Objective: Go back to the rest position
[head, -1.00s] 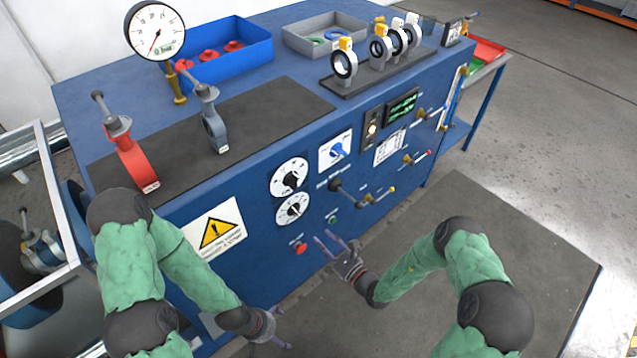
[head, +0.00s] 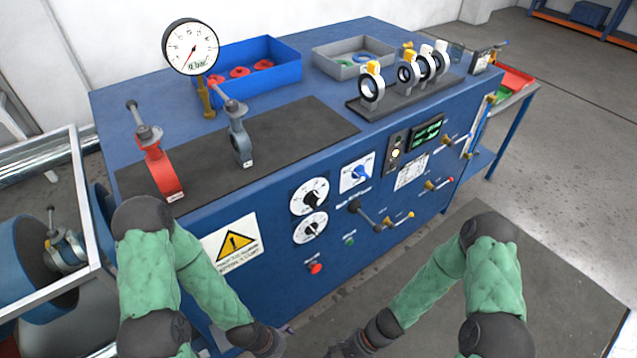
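My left gripper (head: 285,333) is at the bottom edge, in front of the blue bench (head: 270,285). Only a sliver of a purple finger shows, so its opening is hidden. My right gripper (head: 344,347) is low at the bottom edge, apart from the bench front; its fingers are cut off by the frame. Nothing shows held in either. A red butterfly valve (head: 160,172) and a grey butterfly valve (head: 240,143) stand upright on the black mat (head: 295,138). The pressure gauge (head: 190,46) stands behind them.
A blue bin (head: 285,73) with red parts and a grey bin (head: 335,69) are at the back. Several ring-shaped valves stand on a dark rack (head: 400,100). Knobs, levers and a red button (head: 315,268) project from the bench front.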

